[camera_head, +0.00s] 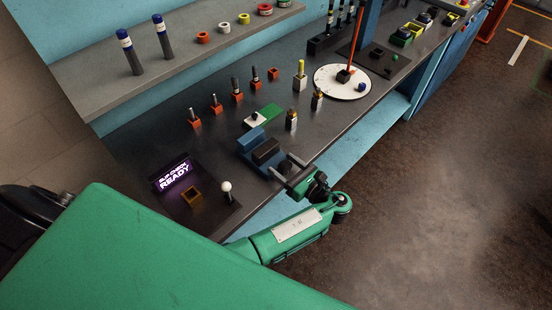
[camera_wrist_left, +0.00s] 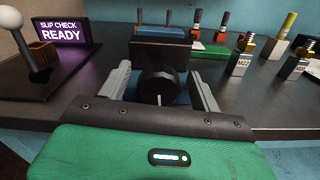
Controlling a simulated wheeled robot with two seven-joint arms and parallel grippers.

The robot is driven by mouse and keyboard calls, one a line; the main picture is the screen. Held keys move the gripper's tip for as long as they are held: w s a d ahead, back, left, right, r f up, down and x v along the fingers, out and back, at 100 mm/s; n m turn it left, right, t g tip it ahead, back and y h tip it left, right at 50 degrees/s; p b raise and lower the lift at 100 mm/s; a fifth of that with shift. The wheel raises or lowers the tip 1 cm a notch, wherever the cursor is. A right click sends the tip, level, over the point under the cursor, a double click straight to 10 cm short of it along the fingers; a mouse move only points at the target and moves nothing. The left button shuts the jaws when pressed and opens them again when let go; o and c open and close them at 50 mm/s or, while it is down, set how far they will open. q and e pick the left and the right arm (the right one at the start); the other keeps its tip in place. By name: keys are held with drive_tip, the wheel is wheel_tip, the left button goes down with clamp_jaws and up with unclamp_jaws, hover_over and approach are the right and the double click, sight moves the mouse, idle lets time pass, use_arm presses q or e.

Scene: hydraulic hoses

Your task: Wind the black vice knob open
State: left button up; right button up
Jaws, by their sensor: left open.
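The black vice knob (camera_wrist_left: 157,86) is a round dial with a pale mark at its lower edge, seen face-on in the left wrist view. The vice (camera_head: 251,138) has blue and black blocks and sits near the bench's front edge; its black block (camera_wrist_left: 160,52) shows behind the knob. My left gripper (camera_head: 282,167) is open in front of the vice. In the left wrist view its grey fingers (camera_wrist_left: 158,78) stand either side of the knob, with gaps visible. In the head view the knob is hard to make out. My right gripper is not in view.
A lit "SLIP CHECK READY" sign (camera_head: 174,175) and a white-balled lever (camera_head: 226,187) stand left of the vice. Brass-topped fittings (camera_head: 291,120) and a white round plate (camera_head: 342,82) stand to its right. Orange-based fittings (camera_head: 194,122) stand behind. Floor is clear before the bench.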

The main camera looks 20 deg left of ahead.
use_arm(q)
drive_tip(key=shift+a, duration=0.1)
drive_tip(key=shift+r, duration=0.1)
drive_tip(key=shift+c, duration=0.6)
drive_tip(key=c, duration=0.8)
drive_tip(key=shift+n, duration=0.6)
drive_tip(key=shift+c, duration=0.2)
drive_tip(key=n, duration=0.3)
drive_tip(key=shift+s, duration=0.1)
drive_tip(key=shift+n+b, duration=0.4)
drive_tip(key=shift+n, duration=0.2)
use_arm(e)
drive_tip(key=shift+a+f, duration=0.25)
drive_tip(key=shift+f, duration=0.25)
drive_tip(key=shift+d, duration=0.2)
